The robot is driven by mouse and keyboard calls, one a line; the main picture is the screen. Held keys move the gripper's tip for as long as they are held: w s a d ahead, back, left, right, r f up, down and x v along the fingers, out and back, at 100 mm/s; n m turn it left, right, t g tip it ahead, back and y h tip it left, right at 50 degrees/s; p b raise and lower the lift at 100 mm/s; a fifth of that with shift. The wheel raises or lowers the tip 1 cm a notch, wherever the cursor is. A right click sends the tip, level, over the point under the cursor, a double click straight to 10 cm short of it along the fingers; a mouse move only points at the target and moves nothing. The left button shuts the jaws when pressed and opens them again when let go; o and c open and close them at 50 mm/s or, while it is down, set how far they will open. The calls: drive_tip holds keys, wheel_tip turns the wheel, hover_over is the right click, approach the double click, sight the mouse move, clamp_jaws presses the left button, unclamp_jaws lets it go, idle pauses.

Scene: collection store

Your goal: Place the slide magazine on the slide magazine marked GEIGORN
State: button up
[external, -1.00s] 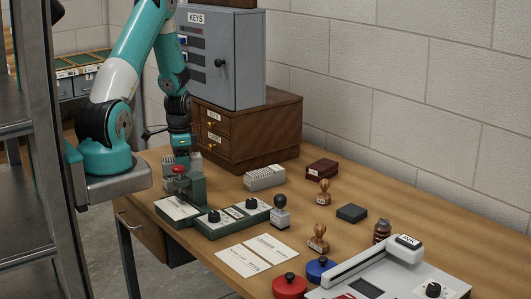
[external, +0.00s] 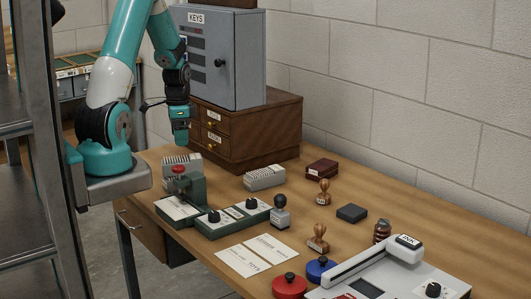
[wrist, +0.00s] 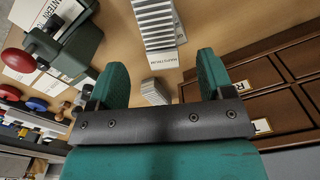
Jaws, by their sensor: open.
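My gripper (external: 181,140) is open and empty, raised above the back left of the desk. Its two fingers stand well apart in the wrist view (wrist: 163,70). A pale grey ribbed slide magazine (external: 182,161) lies below it, behind the green press; it shows near in the wrist view (wrist: 155,22). A label (wrist: 160,59) stands by its end, lettering hard to read. A second slide magazine (external: 264,177) lies to the right, in front of the drawer cabinet; it is the farther one in the wrist view (wrist: 153,91). I cannot read the name GEIGORN on either.
The green press (external: 190,188) with a red knob stands just in front of the left magazine. The wooden drawer cabinet (external: 252,140) and grey key box (external: 232,60) rise behind and right. Bare desk lies between the two magazines.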

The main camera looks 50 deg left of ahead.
sight(181, 157)
drive_tip(key=s+d+r+n+y, duration=0.2)
drive_tip(key=s+r+n, duration=0.4)
drive_tip(key=r, duration=0.2)
drive_tip(key=s+d+r+n+y, duration=0.2)
drive_tip(key=s+d+r+n, duration=0.1)
drive_tip(key=s+r+n, duration=0.2)
wheel_tip(181, 157, up, 4)
drive_tip(key=shift+s+d+f+n, duration=0.2)
drive_tip(key=shift+s+n, duration=0.2)
drive_tip(key=shift+s, duration=0.65)
